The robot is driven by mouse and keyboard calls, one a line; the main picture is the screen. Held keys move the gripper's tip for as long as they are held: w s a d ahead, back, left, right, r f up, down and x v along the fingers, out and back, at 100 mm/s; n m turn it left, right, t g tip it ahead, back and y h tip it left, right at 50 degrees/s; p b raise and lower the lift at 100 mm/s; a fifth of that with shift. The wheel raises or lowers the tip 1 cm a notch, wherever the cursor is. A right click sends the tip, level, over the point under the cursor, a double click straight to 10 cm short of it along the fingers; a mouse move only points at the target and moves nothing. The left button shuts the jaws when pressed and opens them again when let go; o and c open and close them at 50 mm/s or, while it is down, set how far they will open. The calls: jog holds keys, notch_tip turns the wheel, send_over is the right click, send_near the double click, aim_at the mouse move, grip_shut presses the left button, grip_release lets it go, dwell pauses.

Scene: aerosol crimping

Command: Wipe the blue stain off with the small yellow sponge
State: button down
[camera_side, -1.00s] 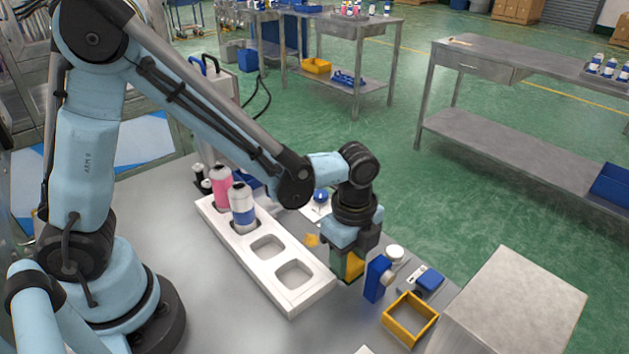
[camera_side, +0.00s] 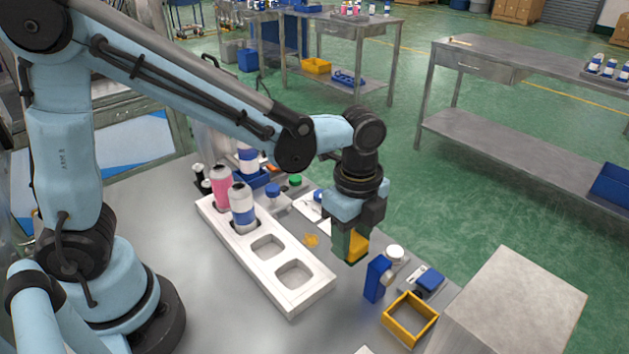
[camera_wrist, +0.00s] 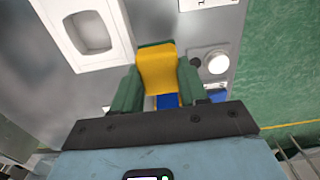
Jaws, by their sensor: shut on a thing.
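The small yellow sponge (camera_side: 358,247) is between the green fingers of my gripper (camera_side: 350,250), which is shut on it. In the wrist view the sponge (camera_wrist: 156,70) shows a yellow face and a darker green end, framed by the fingers of my gripper (camera_wrist: 158,88). The sponge appears to be held above the metal table, just behind the blue box. I cannot make out a blue stain in either view. An orange-yellow patch (camera_side: 311,240) lies on the table between the white rack and my gripper.
The white rack (camera_side: 300,302) holds a pink bottle (camera_side: 222,186) and a blue-and-white bottle (camera_side: 242,208); two of its pockets are empty. A blue box (camera_side: 376,280), a white-capped item (camera_side: 395,253), a yellow frame (camera_side: 386,316) and a large grey block (camera_side: 515,300) stand at the right.

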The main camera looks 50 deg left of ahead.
jog(key=shift+r, duration=0.3)
jog(key=shift+r, duration=1.5)
